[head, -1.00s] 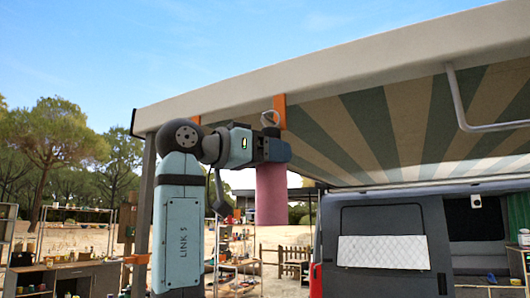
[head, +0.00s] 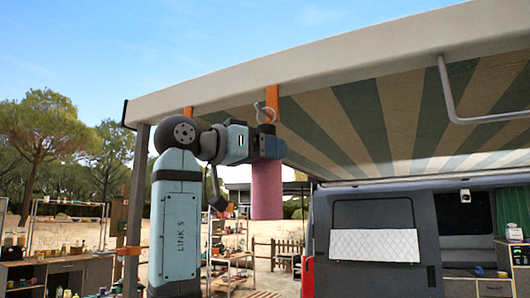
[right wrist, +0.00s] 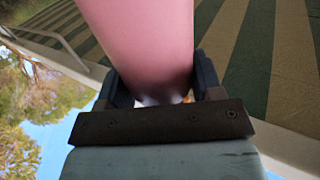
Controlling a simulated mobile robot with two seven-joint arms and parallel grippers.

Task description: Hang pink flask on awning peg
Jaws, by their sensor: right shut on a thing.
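The pink flask (head: 267,190) hangs upright from my right gripper (head: 268,147), which is shut on its upper part. In the right wrist view the flask (right wrist: 142,40) sits between the two dark fingers (right wrist: 158,85). A pale loop (head: 263,112) stands above the gripper, close to an orange peg strap (head: 272,98) on the awning's front rail. I cannot tell whether loop and peg touch. A second orange strap (head: 188,113) is on the rail further left, partly behind my arm. My left gripper is not in view.
The awning rail (head: 330,72) runs across above my arm, with a striped canopy (head: 400,115) behind it. A grey bent bar (head: 450,95) hangs at the right. The van (head: 375,215) stands behind on the right. Shelves and a bench (head: 60,272) are at the left.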

